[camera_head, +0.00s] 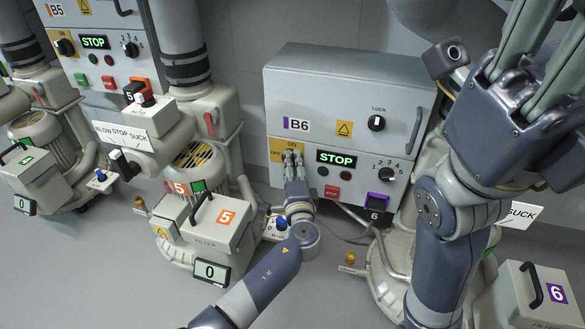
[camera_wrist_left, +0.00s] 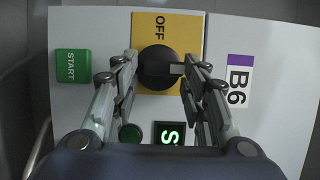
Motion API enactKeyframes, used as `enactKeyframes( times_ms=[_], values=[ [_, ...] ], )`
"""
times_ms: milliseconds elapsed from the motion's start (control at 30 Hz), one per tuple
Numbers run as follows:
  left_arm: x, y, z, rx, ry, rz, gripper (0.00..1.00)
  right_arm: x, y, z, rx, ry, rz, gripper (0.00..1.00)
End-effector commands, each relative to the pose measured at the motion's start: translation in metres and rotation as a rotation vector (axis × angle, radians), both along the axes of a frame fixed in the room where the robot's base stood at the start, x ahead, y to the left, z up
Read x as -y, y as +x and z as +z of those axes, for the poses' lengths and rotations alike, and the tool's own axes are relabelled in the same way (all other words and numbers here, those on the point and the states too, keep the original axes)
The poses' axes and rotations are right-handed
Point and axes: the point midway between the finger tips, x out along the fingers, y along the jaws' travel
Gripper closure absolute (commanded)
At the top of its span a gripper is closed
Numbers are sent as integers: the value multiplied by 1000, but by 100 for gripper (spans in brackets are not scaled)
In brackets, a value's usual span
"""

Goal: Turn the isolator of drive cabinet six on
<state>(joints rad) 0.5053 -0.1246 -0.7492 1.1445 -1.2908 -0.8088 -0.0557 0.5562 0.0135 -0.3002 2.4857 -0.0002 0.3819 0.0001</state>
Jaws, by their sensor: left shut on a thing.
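Drive cabinet B6 (camera_head: 350,100) is a grey box at centre right with a lit green STOP display (camera_head: 337,159). Its isolator is a black knob (camera_wrist_left: 156,66) on a yellow plate (camera_wrist_left: 165,25), marked OFF and ON. My left gripper (camera_head: 292,155) is at this plate and hides the knob in the head view. In the left wrist view its fingers (camera_wrist_left: 160,72) are on both sides of the knob, shut on it.
A LOCK knob (camera_head: 376,123), a red button (camera_head: 331,191) and a 1-4 selector (camera_head: 386,174) are on the same cabinet. Cabinet B5 (camera_head: 100,50) and blower 5 with its filter box (camera_head: 228,240) stand to the left. Bare floor shows in front.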

Motion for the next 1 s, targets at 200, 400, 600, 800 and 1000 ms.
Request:
enactKeyframes(
  times_ms=[200, 400, 600, 800, 1000],
  values=[
    [-5, 4, 9, 15, 2, 11, 83, 0, 0, 1, 0, 0, 0, 60],
    [-4, 4, 9, 15, 1, 10, 45, 0, 0, 1, 0, 0, 0, 60],
    [-3, 2, 6, 10, 1, 6, 45, 0, 0, 0, 0, 0, 1, 60],
    [-1, 2, 4, 7, 1, 3, 45, 0, 0, 0, 1, 0, 0, 60],
    [0, -7, 2, 4, 0, 1, 45, 1, -1, 0, 3, 1, 0, 60]
  ],
)
